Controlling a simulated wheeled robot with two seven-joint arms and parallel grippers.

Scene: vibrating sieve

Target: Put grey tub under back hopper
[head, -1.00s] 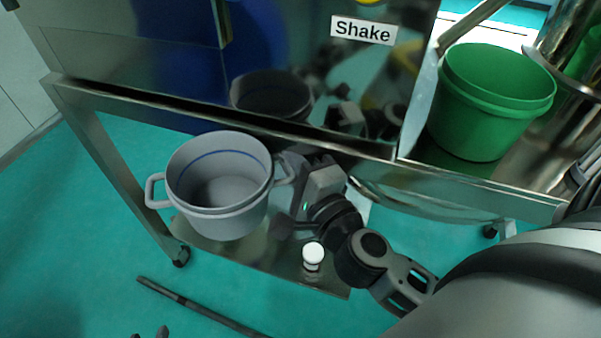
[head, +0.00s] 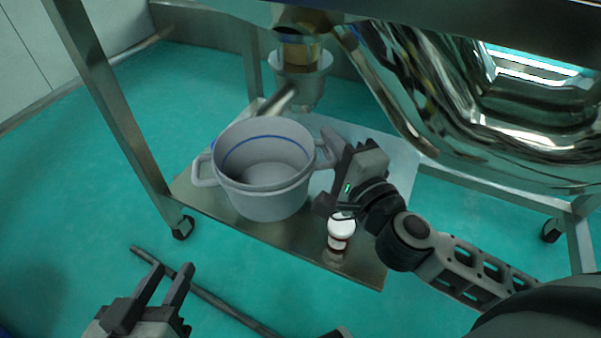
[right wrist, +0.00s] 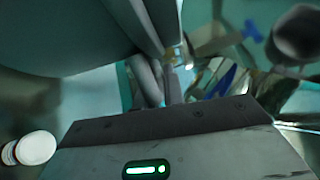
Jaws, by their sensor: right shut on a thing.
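The grey tub (head: 262,197) has a blue line inside its rim and two side handles. It is upright over the low metal shelf in the head view. My right gripper (head: 335,160) is shut on the tub's right handle. The tub's wall (right wrist: 70,30) fills the upper left of the right wrist view. A hopper outlet (head: 302,78) with a grey collar hangs behind the tub. I cannot tell whether the tub touches the shelf. My left gripper (head: 163,285) is open and empty at the lower left, above the floor.
A small white-capped bottle (head: 341,232) stands on the shelf (head: 358,270) close to my right gripper; its cap shows in the right wrist view (right wrist: 36,148). Metal frame legs (head: 110,100) stand left of the tub. A shiny curved metal body (head: 440,120) hangs at the right. A dark bar (head: 215,300) lies on the floor.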

